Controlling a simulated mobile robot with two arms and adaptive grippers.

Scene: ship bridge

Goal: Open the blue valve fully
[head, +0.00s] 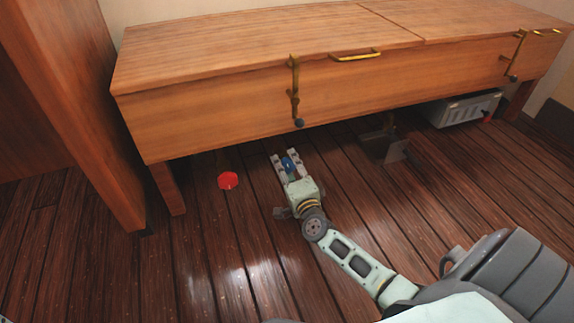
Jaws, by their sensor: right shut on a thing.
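The blue valve (289,165) is small in the head view, just in front of the wooden bench and low near the floor. My right gripper (285,157) reaches in from the lower right, with one finger on each side of the valve, and is shut on it. The fingers hide part of the valve, so its turn angle cannot be told. A red valve (228,181) stands apart to the left of the gripper. My left gripper is not in view.
The wooden bench (215,110) overhangs the valve area, with brass latches (295,90) on its front. A wooden panel (75,110) stands at the left. A grey metal box (465,108) and a dark bracket-like object (385,146) are under the bench. The plank floor (130,270) in front is clear.

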